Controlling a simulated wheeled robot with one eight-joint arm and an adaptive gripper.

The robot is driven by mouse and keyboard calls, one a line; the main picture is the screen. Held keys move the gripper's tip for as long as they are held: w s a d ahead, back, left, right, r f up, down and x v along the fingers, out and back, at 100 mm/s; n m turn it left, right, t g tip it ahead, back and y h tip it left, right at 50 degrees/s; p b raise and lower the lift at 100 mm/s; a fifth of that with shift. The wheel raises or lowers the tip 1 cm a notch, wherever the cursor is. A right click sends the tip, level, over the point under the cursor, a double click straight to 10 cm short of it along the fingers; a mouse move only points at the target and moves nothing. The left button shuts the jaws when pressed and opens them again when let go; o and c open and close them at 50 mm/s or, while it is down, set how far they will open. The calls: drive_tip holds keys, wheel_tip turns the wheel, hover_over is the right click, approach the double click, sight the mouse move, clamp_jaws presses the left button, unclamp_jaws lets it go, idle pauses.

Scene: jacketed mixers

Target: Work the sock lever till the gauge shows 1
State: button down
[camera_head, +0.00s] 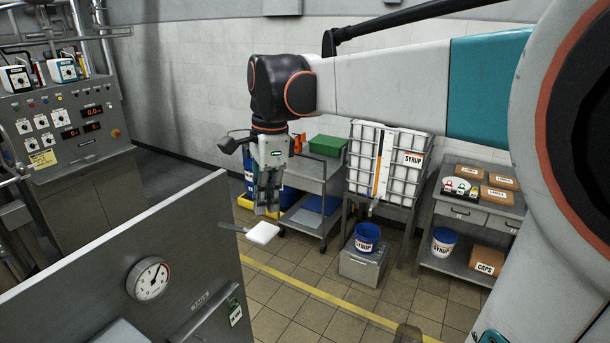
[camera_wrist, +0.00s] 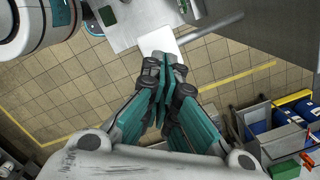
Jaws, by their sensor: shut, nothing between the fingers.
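A lever (camera_head: 232,228) sticks out from the far edge of the grey metal panel and ends in a flat white grip (camera_head: 263,233). The white grip also shows in the wrist view (camera_wrist: 160,40), just beyond my fingertips. My gripper (camera_head: 267,211) points down above the grip in the head view, shut and empty. Its fingertips show in the wrist view (camera_wrist: 164,68); I cannot tell whether they touch the grip. A round white gauge (camera_head: 148,279) sits on the panel's front. Its needle points up and right; its numbers are too small to read.
The grey panel (camera_head: 120,238) fills the lower left, with a green tag (camera_head: 234,312) on it. A control cabinet (camera_head: 65,115) stands behind. A cart (camera_head: 310,185), a caged syrup tank (camera_head: 385,165) and a shelf table (camera_head: 470,225) stand beyond open tiled floor.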

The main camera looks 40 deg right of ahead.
sight(265, 231)
drive_tip(key=shift+a+f+b, duration=0.15)
drive_tip(key=shift+f+b, duration=0.35)
drive_tip(key=shift+f, duration=0.5)
drive_tip(key=shift+a+f+b, duration=0.1)
drive_tip(key=shift+f+b, duration=0.35)
drive_tip(key=shift+f, duration=0.5)
